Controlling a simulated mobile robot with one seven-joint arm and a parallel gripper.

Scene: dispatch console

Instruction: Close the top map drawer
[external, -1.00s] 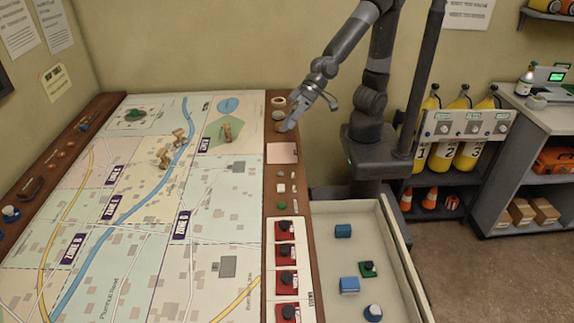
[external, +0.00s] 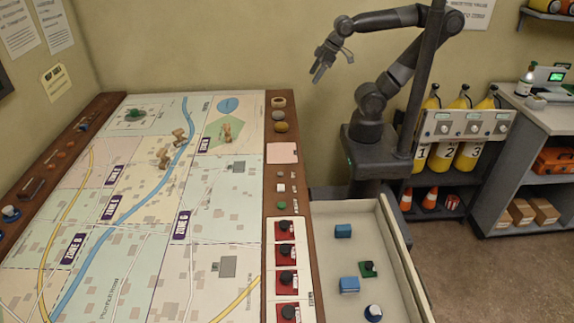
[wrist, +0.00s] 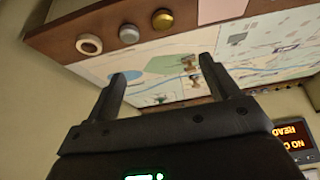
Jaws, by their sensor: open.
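The top map drawer (external: 400,262) is pulled out from the right side of the map table (external: 307,225). The drawer's near end runs out of the picture. My gripper (external: 319,73) is raised beyond the table's far right corner, well away from the drawer. It is open and empty; in the wrist view its two fingers (wrist: 165,82) stand apart, with the table edge behind them. The drawer is not visible in the wrist view.
A tape ring (external: 279,102) and round pieces sit on the table's wooden rim near my gripper. Floor (external: 480,280) right of the drawer is clear.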

